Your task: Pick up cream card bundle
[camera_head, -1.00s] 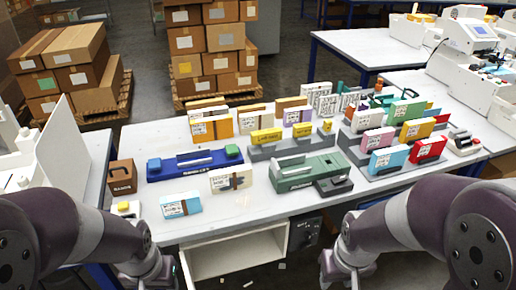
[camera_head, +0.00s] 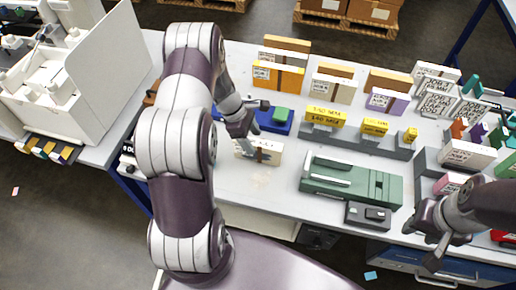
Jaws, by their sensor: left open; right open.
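A cream card bundle (camera_head: 270,153) with a dark band and a printed label stands near the table's front edge, between the blue device (camera_head: 273,122) and the green device (camera_head: 340,180). My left gripper (camera_head: 243,130) is open just above and behind the bundle's left part. It covers some of the bundle's top, and I cannot tell if it touches. My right gripper (camera_head: 432,243) is open and empty in front of the table at the right.
Behind stand an orange bundle (camera_head: 278,75), another cream-coloured bundle (camera_head: 333,89) and a purple bundle (camera_head: 387,101). A grey rack (camera_head: 350,140) holds yellow blocks. A small dark grey device (camera_head: 368,215) sits by the front edge. A white machine (camera_head: 95,95) stands at the left.

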